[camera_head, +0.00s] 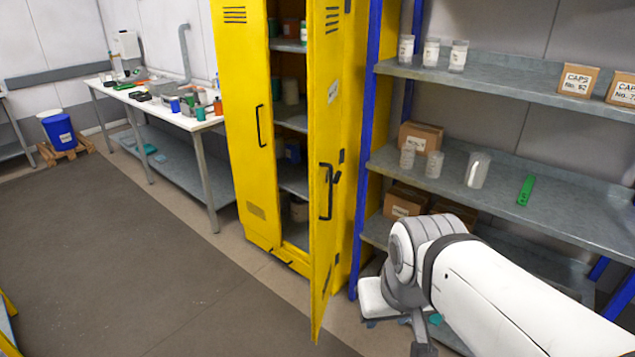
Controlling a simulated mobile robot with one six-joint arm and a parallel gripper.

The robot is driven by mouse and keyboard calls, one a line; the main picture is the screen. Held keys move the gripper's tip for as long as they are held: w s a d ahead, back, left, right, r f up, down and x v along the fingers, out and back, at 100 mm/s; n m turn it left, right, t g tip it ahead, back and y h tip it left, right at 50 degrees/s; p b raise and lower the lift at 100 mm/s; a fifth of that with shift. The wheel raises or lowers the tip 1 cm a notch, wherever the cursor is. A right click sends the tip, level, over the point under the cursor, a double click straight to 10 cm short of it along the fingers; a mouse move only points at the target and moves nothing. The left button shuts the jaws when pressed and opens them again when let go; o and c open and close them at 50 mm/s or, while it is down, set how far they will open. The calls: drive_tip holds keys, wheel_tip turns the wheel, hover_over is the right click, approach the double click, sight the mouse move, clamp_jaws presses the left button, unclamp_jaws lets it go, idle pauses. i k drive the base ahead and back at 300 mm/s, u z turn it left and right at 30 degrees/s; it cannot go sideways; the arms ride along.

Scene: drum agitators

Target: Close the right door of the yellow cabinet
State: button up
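The yellow cabinet (237,110) stands upright in the middle of the view. Its left door, with a black handle, looks shut. Its right door (325,120) stands open, swung out toward me and seen at a steep angle. A black handle (326,192) is on this door, about halfway up. Shelves with containers show through the gap between the doors. My gripper (418,340) points down at the lower right, right of the open door and apart from it, below the handle's height. Its fingers are partly hidden by my wrist and hard to make out.
A blue and grey shelf rack (520,90) with jars, boxes and a green tool stands right of the cabinet, close behind my arm. A workbench (155,105) with bottles stands at the left. The floor (130,250) before the cabinet's left side is clear.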

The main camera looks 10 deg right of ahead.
sight(324, 18)
drive_tip(key=z, duration=0.15)
drive_tip(key=i, duration=1.2)
drive_tip(key=z, duration=0.15)
